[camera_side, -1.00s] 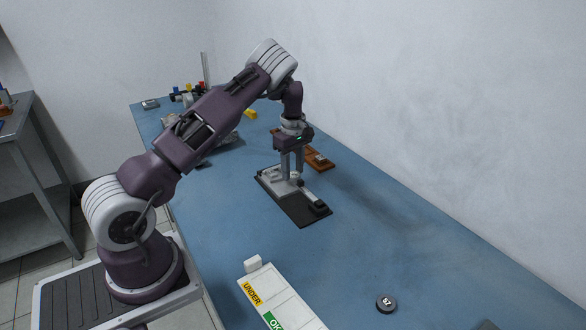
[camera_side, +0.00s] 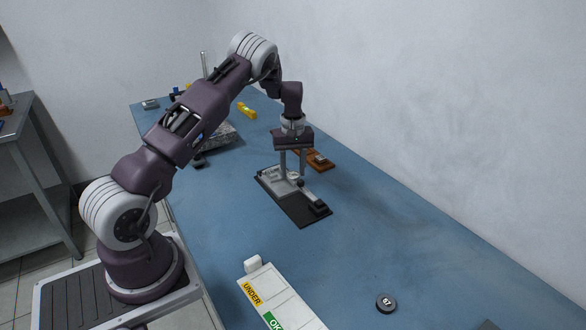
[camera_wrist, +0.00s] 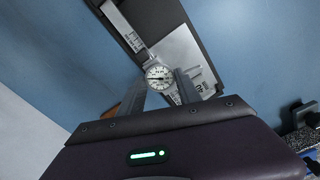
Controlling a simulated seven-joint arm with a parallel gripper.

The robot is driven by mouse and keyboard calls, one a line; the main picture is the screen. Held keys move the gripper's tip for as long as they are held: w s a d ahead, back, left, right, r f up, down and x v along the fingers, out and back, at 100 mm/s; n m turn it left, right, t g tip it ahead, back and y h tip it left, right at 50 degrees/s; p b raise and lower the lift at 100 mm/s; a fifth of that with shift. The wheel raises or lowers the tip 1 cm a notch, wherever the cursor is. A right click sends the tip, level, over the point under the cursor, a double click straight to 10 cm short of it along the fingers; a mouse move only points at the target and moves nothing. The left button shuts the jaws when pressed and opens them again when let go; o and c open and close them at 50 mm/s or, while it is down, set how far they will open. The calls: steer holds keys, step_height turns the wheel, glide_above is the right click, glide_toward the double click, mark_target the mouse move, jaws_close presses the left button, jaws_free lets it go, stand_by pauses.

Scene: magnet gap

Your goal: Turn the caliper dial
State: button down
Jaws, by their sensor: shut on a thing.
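The caliper dial (camera_wrist: 158,74) has a round white face with a dark needle and sits between my fingers in the wrist view. The caliper's pale beam (camera_wrist: 124,25) runs up and left from it. The caliper lies on a dark base board (camera_side: 300,209) on the blue table. My gripper (camera_side: 292,180) points straight down over the far half of the board, its fingers shut on the dial. The fingers partly hide the dial in the side view, and the needle reading is too small to tell.
A sorting tray (camera_side: 283,305) marked UNDER and OK lies at the front. A dark round weight marked 67 (camera_side: 386,303) lies to its right. A wooden block (camera_side: 320,161) is just behind the board. The table right of the board is clear.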

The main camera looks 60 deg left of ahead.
mark_target(293, 174)
stand_by(0.3)
steer(key=c, duration=0.8)
jaws_free()
step_height(293, 174, up, 7)
steer(key=shift+r, duration=0.1)
stand_by(0.4)
